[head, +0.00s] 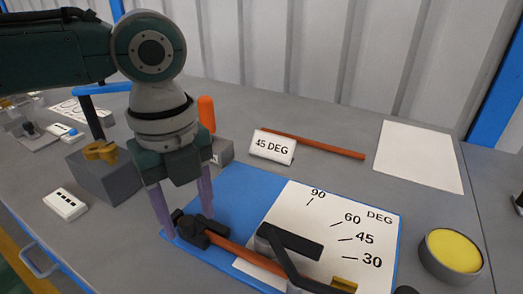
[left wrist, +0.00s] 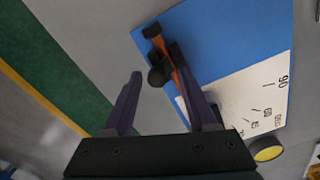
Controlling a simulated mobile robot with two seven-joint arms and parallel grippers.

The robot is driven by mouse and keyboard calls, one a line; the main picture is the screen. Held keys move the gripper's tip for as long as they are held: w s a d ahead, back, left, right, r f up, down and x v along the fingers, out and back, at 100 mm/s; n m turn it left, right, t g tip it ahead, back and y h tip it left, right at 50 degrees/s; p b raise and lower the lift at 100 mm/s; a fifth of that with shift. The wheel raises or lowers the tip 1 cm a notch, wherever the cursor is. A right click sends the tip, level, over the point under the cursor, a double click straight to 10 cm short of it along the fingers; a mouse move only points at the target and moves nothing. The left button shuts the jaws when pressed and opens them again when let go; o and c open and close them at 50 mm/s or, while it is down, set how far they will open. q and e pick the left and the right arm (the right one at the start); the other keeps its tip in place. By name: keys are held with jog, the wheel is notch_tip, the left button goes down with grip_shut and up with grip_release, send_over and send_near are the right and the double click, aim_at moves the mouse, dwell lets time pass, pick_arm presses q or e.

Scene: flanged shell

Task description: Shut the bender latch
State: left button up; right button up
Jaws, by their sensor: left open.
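The bender lies on a blue base plate (head: 232,188) with a white angle scale (head: 330,225). At its left end are black latch parts (head: 197,232), with a reddish-brown rod (head: 245,254) running from them. They also show in the left wrist view as a dark knob and blocks (left wrist: 156,77) around the rod. I cannot tell the latch's exact position. My left gripper (head: 188,224) points down, open, with its purple fingers around or beside the latch parts; contact is unclear. Its fingers also show in the left wrist view (left wrist: 158,76). My right gripper is out of view.
A black lever (head: 290,243) crosses the scale. A "45 DEG" card (head: 272,147), a loose rod (head: 325,147), a white sheet (head: 418,155) and a yellow-filled round tin (head: 452,252) lie around the plate. A grey block (head: 103,177) stands left of my gripper.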

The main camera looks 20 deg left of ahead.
aim_at(189, 218)
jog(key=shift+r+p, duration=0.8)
pick_arm(q)
notch_tip(189, 218, up, 10)
